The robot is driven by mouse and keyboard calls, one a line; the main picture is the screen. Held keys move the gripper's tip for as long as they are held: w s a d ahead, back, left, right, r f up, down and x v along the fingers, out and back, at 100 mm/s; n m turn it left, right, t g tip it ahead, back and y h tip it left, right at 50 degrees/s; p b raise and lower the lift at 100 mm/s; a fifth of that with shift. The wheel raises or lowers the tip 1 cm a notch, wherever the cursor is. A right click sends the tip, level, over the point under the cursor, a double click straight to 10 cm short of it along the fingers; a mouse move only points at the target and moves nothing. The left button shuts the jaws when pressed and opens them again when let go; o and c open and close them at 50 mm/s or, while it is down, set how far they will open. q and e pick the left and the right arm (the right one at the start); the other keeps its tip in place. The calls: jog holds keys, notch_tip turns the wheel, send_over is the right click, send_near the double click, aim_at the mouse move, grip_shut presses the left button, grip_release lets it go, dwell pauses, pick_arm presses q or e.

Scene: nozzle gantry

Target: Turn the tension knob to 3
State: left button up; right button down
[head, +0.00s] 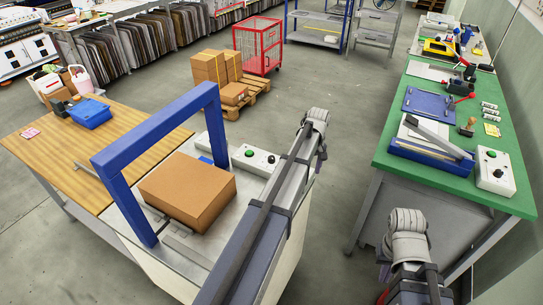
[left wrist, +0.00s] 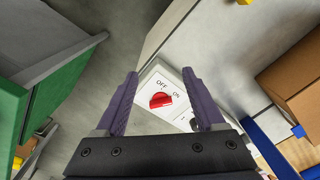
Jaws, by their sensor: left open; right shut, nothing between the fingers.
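A control box (head: 255,160) with a green button and a black knob (head: 271,158) stands on the blue-arched strapping machine. No label or number on it is readable, so I cannot tell whether that knob is the tension knob. My left gripper (left wrist: 159,73) is open and empty. In the left wrist view a red rotary switch (left wrist: 160,100), marked OFF and ON on a white plate, shows between its fingers, apart from them. In the head view the left arm reaches past the machine's right side. My right gripper (head: 384,272) is mostly hidden by its wrist; it is shut and empty, left of the green bench.
A cardboard box (head: 188,190) sits under the blue arch (head: 150,125). A wooden table (head: 130,145) adjoins the machine on the left. The green bench (head: 455,190) at right holds another control box (head: 496,172) with a black knob.

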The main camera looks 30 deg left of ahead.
aim_at(271, 157)
pick_arm(q)
jog(key=w+a+n, duration=0.2)
jog(key=a, duration=0.4)
jog(key=w+a+n, duration=0.2)
jog(key=a, duration=0.5)
jog(key=w+a+n, duration=0.2)
jog(key=a, duration=0.4)
jog(key=shift+w+a+n, duration=0.25)
jog(key=shift+w+n, duration=0.05)
jog(key=shift+a, duration=0.4)
notch_tip(271, 157, down, 8)
jog(key=b, duration=0.8)
jog(key=shift+r, duration=0.1)
grip_shut()
